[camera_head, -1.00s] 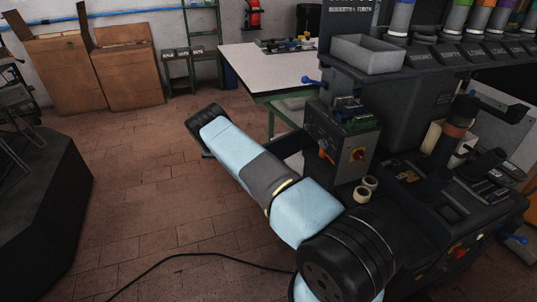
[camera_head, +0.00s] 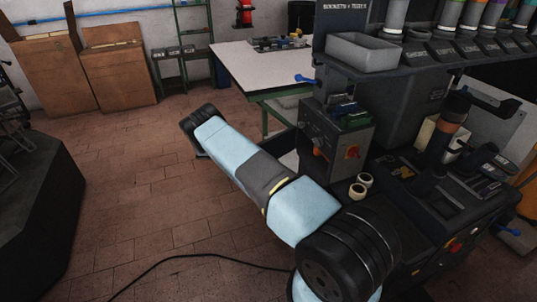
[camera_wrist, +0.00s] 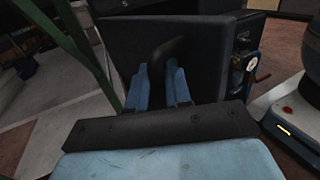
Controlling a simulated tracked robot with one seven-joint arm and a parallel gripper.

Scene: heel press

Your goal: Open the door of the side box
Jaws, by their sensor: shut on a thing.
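The side box (camera_head: 336,140) is a dark grey cabinet on the machine's side, with a red and yellow switch on its front in the head view. In the wrist view a broad dark panel (camera_wrist: 125,50), which looks like its door, fills the upper middle. A dark upright handle (camera_wrist: 168,50) stands out from the panel. My gripper (camera_wrist: 160,84) has its two blue fingers on either side of the handle and is shut on it. The fingertips are hidden from the head view. I cannot tell how far the door stands open.
A white-topped table (camera_head: 265,70) is behind. A black cable (camera_head: 195,255) lies on the tiled floor. The floor to the left is clear up to a dark block (camera_head: 40,200).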

